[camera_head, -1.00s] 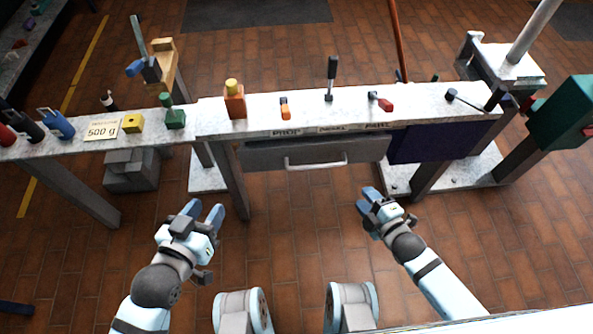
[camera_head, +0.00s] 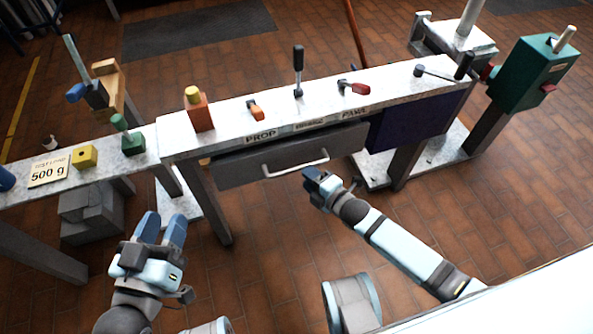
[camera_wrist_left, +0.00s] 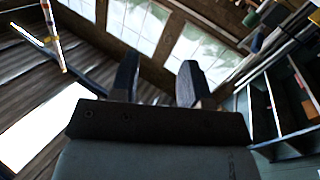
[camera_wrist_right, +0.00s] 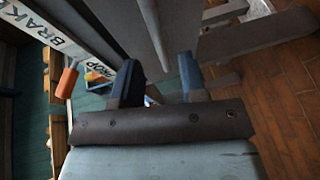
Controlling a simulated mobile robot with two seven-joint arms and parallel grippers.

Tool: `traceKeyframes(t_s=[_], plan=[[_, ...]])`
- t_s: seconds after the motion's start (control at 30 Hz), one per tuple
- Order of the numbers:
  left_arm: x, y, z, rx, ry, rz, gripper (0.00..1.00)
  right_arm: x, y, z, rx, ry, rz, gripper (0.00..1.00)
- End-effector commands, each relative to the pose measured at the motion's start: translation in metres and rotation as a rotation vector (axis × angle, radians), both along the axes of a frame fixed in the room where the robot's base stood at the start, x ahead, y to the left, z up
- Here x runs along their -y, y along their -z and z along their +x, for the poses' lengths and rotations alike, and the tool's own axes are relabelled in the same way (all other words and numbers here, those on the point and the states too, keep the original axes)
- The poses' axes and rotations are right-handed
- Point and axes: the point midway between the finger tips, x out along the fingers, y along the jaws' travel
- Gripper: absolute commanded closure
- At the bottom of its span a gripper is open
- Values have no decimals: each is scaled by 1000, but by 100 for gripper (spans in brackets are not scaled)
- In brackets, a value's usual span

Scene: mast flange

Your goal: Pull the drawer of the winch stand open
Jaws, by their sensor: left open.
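The winch stand's grey drawer (camera_head: 236,174) sits under the pale top, with no clear opening visible. Its light bar handle (camera_head: 297,169) runs along the front. My right gripper (camera_head: 313,178) is just in front of and below the handle's right end. In the right wrist view its two fingers (camera_wrist_right: 158,82) are apart, with a grey bar, apparently the handle (camera_wrist_right: 152,30), beyond and between them. I cannot tell whether they touch it. My left gripper (camera_head: 160,228) is open and empty, low at the left, away from the drawer; its fingers also show in the left wrist view (camera_wrist_left: 157,82).
The stand's top (camera_head: 225,140) carries an orange block (camera_head: 201,115), several levers and labels. A dark blue panel (camera_head: 405,125) is right of the drawer. A green box (camera_head: 533,75) stands further right. A leg (camera_head: 209,205) is left of the drawer. Floor in front is clear.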

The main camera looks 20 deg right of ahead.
Motion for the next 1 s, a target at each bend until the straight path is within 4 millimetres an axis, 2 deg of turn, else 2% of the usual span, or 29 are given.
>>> traceKeyframes(t_s=[0.1,0.3,0.7,0.73,0.87,0.9,1.0], plan=[[4,-10,0,56,12,-35,57,-10,6,22,1,1,2,61],[9,-25,-2,116,27,-76,57,-21,10,44,0,0,1,61],[10,-31,-2,138,32,-91,57,-23,10,50,0,0,1,61],[9,-31,-2,138,32,-91,57,-23,10,50,0,0,1,66],[9,-31,-3,138,32,-91,57,-23,10,50,0,0,1,96],[9,-31,-2,138,32,-91,57,-23,10,50,0,0,1,100],[9,-31,-2,138,32,-90,57,-23,10,50,0,0,1,100]])
